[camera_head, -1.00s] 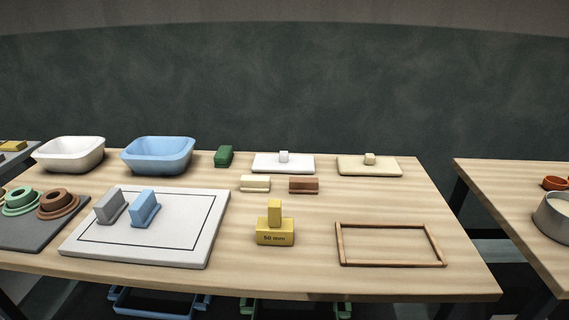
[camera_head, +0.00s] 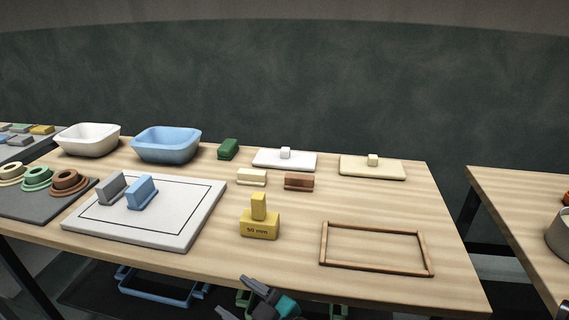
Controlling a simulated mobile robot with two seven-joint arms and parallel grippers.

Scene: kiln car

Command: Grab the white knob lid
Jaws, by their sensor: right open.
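The white knob lid (camera_head: 285,160) lies flat near the back edge of the wooden table, a white rectangular slab with a small square knob on top. A similar cream knob lid (camera_head: 372,168) lies to its right. My right gripper (camera_head: 240,300) shows at the bottom edge of the head view, in front of the table's front edge and far from the white lid. It is open, and nothing shows between its fingers. Part of it is cut off by the frame. My left gripper is not in view.
In front of the white lid lie a cream block (camera_head: 251,177) and a brown block (camera_head: 298,181). A green block (camera_head: 228,149) and a blue basin (camera_head: 166,144) stand to its left. A yellow 50 mm block (camera_head: 260,225) and a wooden frame (camera_head: 375,269) are nearer the front.

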